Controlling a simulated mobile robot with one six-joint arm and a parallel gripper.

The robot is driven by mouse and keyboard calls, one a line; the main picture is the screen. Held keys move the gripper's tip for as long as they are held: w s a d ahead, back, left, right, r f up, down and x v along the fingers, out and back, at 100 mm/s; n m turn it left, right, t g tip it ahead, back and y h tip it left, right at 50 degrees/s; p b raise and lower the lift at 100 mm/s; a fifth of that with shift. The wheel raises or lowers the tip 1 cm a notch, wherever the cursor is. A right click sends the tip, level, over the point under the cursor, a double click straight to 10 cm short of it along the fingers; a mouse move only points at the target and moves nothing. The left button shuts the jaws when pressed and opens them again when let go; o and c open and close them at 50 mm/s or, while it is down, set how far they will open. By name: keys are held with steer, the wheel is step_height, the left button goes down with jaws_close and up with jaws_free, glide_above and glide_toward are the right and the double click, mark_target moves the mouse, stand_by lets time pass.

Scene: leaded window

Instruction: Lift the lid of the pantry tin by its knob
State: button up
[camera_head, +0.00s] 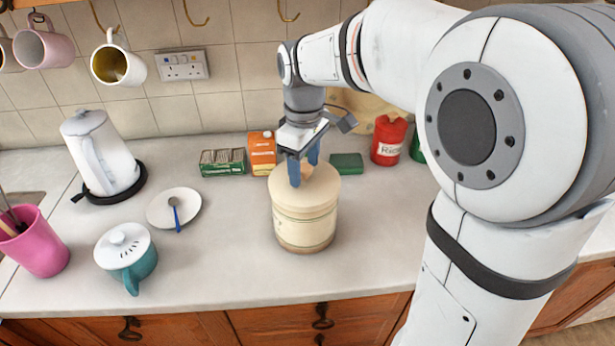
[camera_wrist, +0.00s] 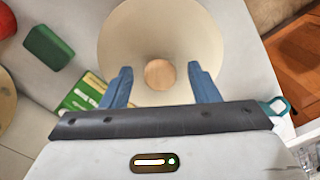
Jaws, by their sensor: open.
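The cream pantry tin (camera_head: 304,222) stands upright on the grey worktop, with its pale lid (camera_head: 318,200) on top. In the wrist view the lid (camera_wrist: 160,35) is a round cream disc with a round wooden knob (camera_wrist: 159,74) at its middle. My gripper (camera_head: 304,172) is above the lid, with its blue fingers pointing down. In the wrist view the open gripper (camera_wrist: 165,80) has one finger on each side of the knob, with a gap on both sides. In the head view the knob is partly hidden behind the fingers.
Behind the tin are a green box (camera_head: 223,162), an orange carton (camera_head: 262,153), a dark green block (camera_head: 346,163) and a red tin (camera_head: 388,140). To the left are a saucer with a spoon (camera_head: 174,208), a teal lidded pot (camera_head: 127,257) and a white kettle (camera_head: 100,152).

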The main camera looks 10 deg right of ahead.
steer(key=shift+f, duration=0.3)
steer(key=shift+c, duration=0.4)
steer(key=c, duration=1)
